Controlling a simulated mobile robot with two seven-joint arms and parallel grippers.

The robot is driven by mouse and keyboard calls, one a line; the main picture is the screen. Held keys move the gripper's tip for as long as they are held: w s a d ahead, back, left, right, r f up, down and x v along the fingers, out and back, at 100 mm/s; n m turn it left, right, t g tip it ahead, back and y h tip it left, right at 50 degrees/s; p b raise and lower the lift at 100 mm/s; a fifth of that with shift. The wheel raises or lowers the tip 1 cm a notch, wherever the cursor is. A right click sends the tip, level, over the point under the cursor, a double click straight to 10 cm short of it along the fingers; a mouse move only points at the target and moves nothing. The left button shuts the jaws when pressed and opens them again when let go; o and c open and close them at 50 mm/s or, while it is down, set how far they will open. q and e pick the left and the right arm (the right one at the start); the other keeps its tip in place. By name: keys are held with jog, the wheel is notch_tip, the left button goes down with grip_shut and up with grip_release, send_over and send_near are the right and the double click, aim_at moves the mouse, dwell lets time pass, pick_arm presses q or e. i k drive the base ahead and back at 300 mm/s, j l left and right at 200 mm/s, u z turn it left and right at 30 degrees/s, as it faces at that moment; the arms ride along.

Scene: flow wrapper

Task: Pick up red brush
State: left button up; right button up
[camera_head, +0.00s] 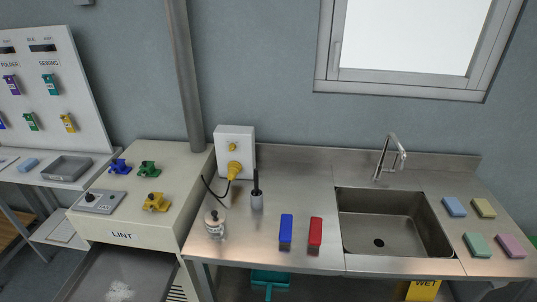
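The red brush (315,234) lies on the steel counter (300,183), left of the sink, near the counter's front edge. A blue brush (286,231) lies just to its left, with a small gap between them. Neither of my grippers shows in the head view. Nothing covers the red brush.
The sink (394,222) with a tap (391,157) lies to the right. Left of the brushes stand a bottle (215,225) and a grey holder with a dark handle (257,198). Several sponges (477,245) lie at the far right. The counter behind the brushes is clear.

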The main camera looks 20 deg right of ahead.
aim_at(315, 230)
jog(key=z, duration=0.95)
